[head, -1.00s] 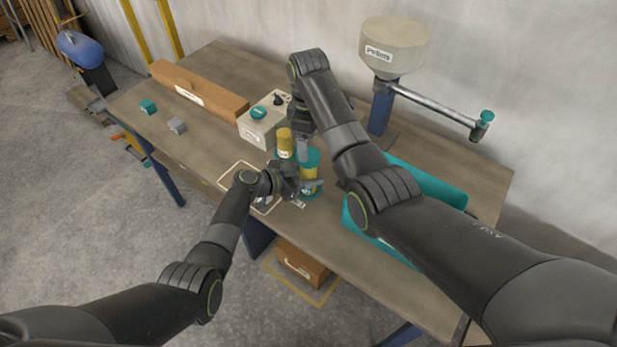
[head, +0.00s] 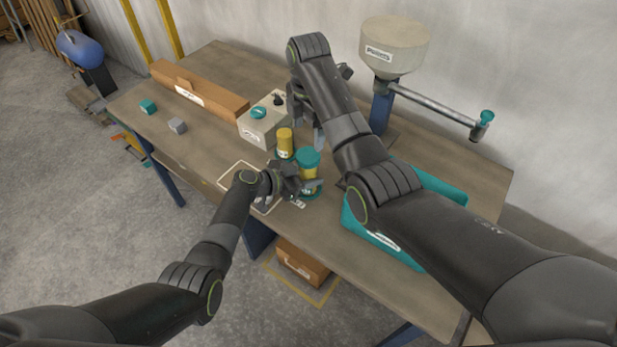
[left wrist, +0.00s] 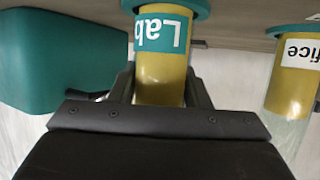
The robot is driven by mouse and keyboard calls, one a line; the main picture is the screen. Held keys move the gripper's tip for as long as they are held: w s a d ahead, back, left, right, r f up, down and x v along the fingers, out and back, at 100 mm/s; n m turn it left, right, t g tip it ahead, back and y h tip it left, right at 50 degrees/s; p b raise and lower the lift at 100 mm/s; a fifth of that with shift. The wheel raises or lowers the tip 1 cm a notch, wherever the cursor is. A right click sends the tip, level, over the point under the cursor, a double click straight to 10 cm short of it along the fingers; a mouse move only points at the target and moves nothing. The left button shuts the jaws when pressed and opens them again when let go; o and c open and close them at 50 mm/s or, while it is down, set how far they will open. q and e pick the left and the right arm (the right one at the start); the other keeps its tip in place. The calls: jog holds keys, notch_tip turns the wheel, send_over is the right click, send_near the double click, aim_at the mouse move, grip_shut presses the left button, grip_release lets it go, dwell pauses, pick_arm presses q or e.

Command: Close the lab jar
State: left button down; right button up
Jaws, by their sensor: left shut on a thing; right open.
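The lab jar (head: 309,174), with yellow contents and a teal base, stands upright on the table. A teal lid (head: 307,157) sits on top of it; whether it is fully seated cannot be told. My left gripper (head: 302,186) is shut around the jar's lower body. My right gripper (head: 306,124) is open and empty, above and behind the jar, apart from the lid.
The office jar (head: 284,143) stands just behind the lab jar. Behind it is a control box (head: 262,122) with a teal button. A teal bin (head: 380,238) lies to the right, a pellet hopper (head: 395,48) at the back.

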aim_at(308, 155)
jog(key=shift+f, duration=4)
jog(key=c, duration=1)
jog(key=m, duration=1)
jog(key=o, duration=1.1)
